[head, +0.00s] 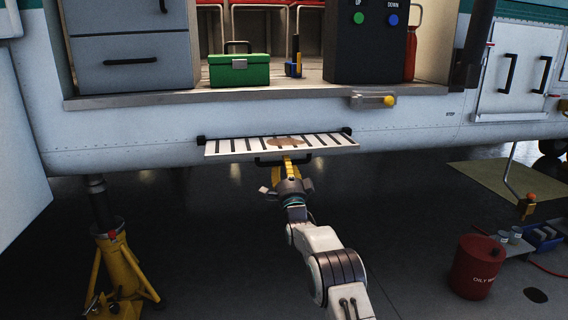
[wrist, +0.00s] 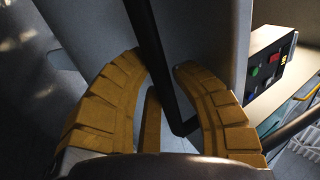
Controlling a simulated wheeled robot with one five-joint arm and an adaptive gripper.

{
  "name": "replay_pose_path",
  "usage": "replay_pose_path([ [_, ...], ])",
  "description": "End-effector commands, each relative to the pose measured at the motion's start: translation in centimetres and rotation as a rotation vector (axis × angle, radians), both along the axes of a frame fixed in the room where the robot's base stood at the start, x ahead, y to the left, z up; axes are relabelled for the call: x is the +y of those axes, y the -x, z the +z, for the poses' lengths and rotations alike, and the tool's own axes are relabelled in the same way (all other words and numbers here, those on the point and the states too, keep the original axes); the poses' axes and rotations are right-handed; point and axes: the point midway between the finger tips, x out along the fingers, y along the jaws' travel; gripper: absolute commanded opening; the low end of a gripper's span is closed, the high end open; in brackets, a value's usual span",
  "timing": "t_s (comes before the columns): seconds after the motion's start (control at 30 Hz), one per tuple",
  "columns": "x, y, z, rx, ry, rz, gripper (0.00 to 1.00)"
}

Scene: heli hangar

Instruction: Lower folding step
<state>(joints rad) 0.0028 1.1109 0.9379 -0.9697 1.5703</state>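The folding step (head: 232,147) is a pale panel with dark stripes and a brown smudge. It juts out from the aircraft's side below the door sill, close to level. A black bar handle (head: 268,162) hangs under its front edge. My gripper (head: 287,163) is at this handle, reaching up from below. In the wrist view, the yellow fingers of my gripper (wrist: 160,68) close in on both sides of the black handle bar (wrist: 148,35), which runs between their tips. The fingers hide part of the handle in the head view.
A latch with a yellow knob (head: 389,100) sits on the sill. A green toolbox (head: 240,70) and an UP/DOWN button box (head: 365,45) stand in the doorway. A yellow jack (head: 118,270) stands at left, a red oily-waste bin (head: 474,267) at right. Floor below the step is clear.

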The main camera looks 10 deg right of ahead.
Motion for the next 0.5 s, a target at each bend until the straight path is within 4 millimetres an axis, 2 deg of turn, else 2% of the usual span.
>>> replay_pose_path([
  [0.03, 0.04, 0.05, 0.19, -0.005, -0.001, 0.0, 0.28],
  [0.3, 0.14, 0.07, 0.41, -0.008, 0.0, 0.002, 0.5],
  [0.5, 0.2, 0.12, 0.64, -0.013, 0.0, 0.002, 0.5],
])
